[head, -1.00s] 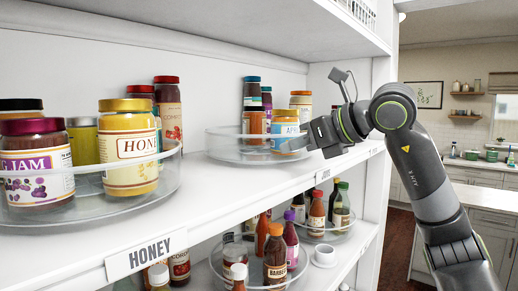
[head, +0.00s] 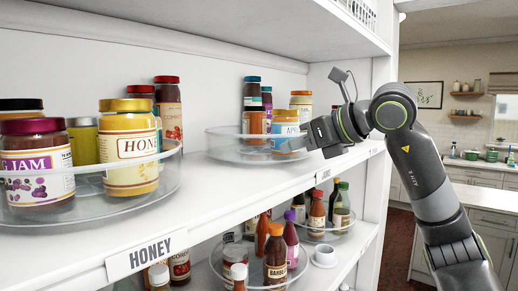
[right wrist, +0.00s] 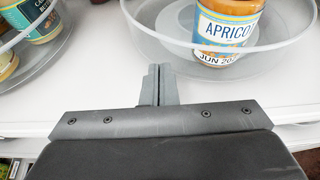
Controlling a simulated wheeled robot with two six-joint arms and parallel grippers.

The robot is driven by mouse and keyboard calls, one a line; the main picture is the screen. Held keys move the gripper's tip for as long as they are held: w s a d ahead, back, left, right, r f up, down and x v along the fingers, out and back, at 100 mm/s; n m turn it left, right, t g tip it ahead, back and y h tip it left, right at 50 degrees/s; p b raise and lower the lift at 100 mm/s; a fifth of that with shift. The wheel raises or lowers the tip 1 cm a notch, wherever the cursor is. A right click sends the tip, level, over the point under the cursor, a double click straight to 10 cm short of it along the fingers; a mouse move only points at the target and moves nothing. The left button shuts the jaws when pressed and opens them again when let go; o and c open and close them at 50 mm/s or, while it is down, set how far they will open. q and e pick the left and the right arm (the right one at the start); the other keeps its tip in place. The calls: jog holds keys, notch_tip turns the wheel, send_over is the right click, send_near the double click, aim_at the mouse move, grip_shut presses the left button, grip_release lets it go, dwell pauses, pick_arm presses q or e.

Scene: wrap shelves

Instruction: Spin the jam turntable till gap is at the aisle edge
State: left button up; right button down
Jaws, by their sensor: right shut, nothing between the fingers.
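The jam turntable (head: 222,151) is a clear round tray on the upper shelf, above a small label reading like JAMS. Several jars stand on its middle and right; its left part looks bare in the head view. An apricot jar (head: 286,128) stands at its front right and also shows in the right wrist view (right wrist: 226,28). My right gripper (head: 290,146) is at the turntable's front rim by this jar. Its fingers (right wrist: 158,85) are shut and empty, just outside the clear rim (right wrist: 185,50); contact cannot be told. My left gripper is not in view.
A honey turntable (head: 110,205) with several jars stands nearer on the left. In the right wrist view another clear turntable (right wrist: 30,30) is at left. The shelf's front edge (head: 215,212) is clear between them. A lower shelf holds bottles (head: 276,255). A side post stands right.

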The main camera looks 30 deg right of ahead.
jog(key=shift+w, duration=0.15)
jog(key=shift+w+d+p, duration=0.1)
jog(key=shift+w+p, duration=0.2)
jog(key=shift+w, duration=0.05)
jog(key=shift+w, duration=0.3)
jog(key=shift+d, duration=0.15)
jog(key=shift+s+d, duration=0.15)
jog(key=shift+d, duration=0.45)
jog(key=shift+s+d+b, duration=0.15)
jog(key=shift+d+b, duration=0.2)
jog(key=shift+d, duration=0.15)
